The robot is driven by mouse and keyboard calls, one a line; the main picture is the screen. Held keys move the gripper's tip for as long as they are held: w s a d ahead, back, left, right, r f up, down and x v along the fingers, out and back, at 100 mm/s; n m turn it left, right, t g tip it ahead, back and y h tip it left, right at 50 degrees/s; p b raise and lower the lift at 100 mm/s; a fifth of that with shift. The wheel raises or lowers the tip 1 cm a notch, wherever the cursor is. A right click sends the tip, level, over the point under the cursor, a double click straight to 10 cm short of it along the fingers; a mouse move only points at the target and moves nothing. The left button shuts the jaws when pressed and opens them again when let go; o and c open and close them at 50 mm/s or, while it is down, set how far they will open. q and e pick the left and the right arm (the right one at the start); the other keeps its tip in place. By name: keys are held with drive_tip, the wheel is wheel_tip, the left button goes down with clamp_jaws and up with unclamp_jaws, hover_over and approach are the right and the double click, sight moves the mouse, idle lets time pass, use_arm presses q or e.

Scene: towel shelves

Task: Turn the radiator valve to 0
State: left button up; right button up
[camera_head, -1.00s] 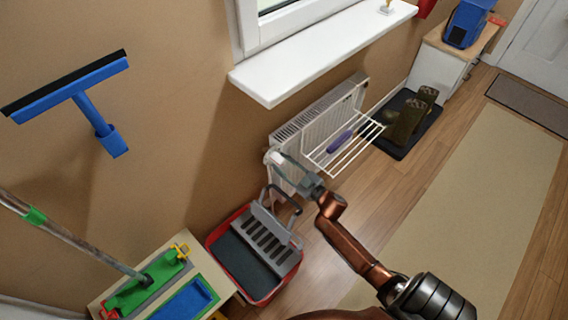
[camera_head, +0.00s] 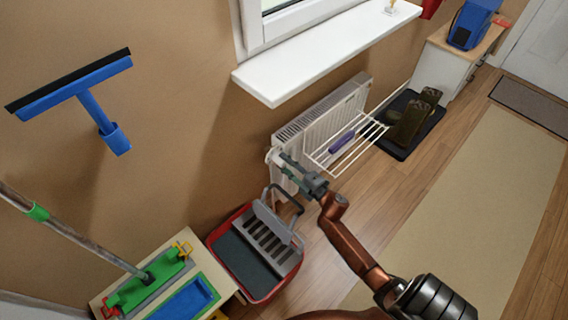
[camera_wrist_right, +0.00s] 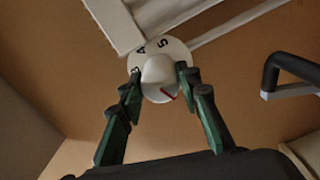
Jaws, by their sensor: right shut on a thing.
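The white radiator (camera_head: 330,118) hangs on the wall below the window sill. Its round white valve (camera_wrist_right: 160,75) shows in the right wrist view, with a red mark on the knob and the digits 4 and 5 on the dial behind it. My right gripper (camera_wrist_right: 158,84) has one green-and-black finger on each side of the knob and is shut on it. In the head view my right gripper (camera_head: 283,163) is at the radiator's near end and covers part of the valve. My left gripper is not in view.
A white wire rack (camera_head: 350,150) with a purple item (camera_head: 342,141) juts out from the radiator. A red bucket (camera_head: 222,233) with a grey wringer (camera_head: 272,240) stands below my right gripper. The window sill (camera_head: 320,58) overhangs above. Boots (camera_head: 408,122) stand farther off on a dark mat.

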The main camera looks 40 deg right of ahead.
drive_tip(key=shift+f+n, duration=0.1)
drive_tip(key=shift+n, duration=1.1)
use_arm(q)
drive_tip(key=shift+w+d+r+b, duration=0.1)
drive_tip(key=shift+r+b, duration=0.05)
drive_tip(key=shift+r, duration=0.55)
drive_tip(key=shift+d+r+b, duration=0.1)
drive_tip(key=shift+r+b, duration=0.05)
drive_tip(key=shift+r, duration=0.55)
use_arm(e)
drive_tip(key=shift+n, duration=0.3)
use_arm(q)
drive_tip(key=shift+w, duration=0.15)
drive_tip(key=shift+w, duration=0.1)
use_arm(e)
drive_tip(key=o, duration=1.2)
drive_tip(key=shift+c, duration=0.2)
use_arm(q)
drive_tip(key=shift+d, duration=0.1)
use_arm(e)
drive_tip(key=shift+s, duration=0.1)
drive_tip(key=s, duration=1.1)
drive_tip(key=shift+s+d, duration=0.4)
drive_tip(key=shift+d, duration=0.05)
